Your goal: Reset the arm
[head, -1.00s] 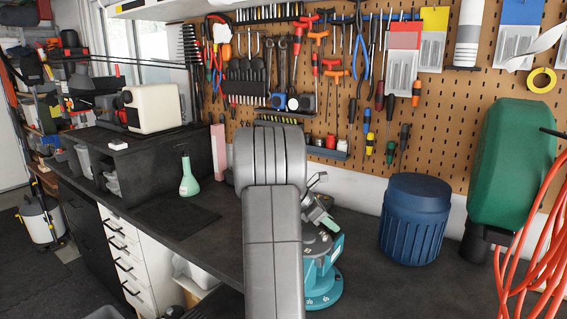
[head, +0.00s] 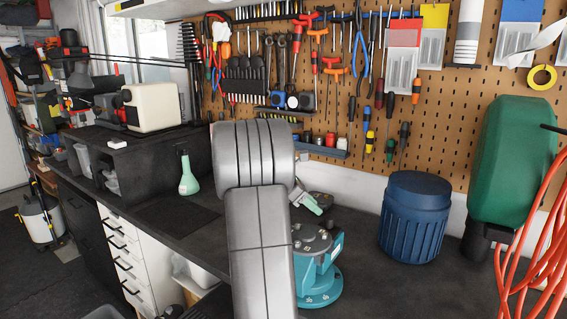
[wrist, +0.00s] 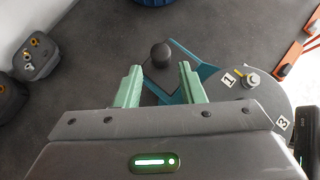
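My gripper (wrist: 158,84) is open in the wrist view, its two green fingers apart with nothing held between them. It is above the dark bench top (wrist: 80,70), near a teal device with a grey round top (wrist: 248,95) marked with numbers. A black round knob (wrist: 161,54) shows just beyond the gap between the fingertips. In the head view my grey arm stands in front of the bench, left of the teal device (head: 322,280), and hides part of it. A green fingertip (head: 311,202) shows just right of my arm.
A blue ribbed drum (head: 414,217) stands to the right on the bench. A green bottle (head: 188,175) stands at the left by a black mat (head: 178,216). A pegboard (head: 440,110) with tools is behind. Orange hose (head: 535,245) hangs at the right edge.

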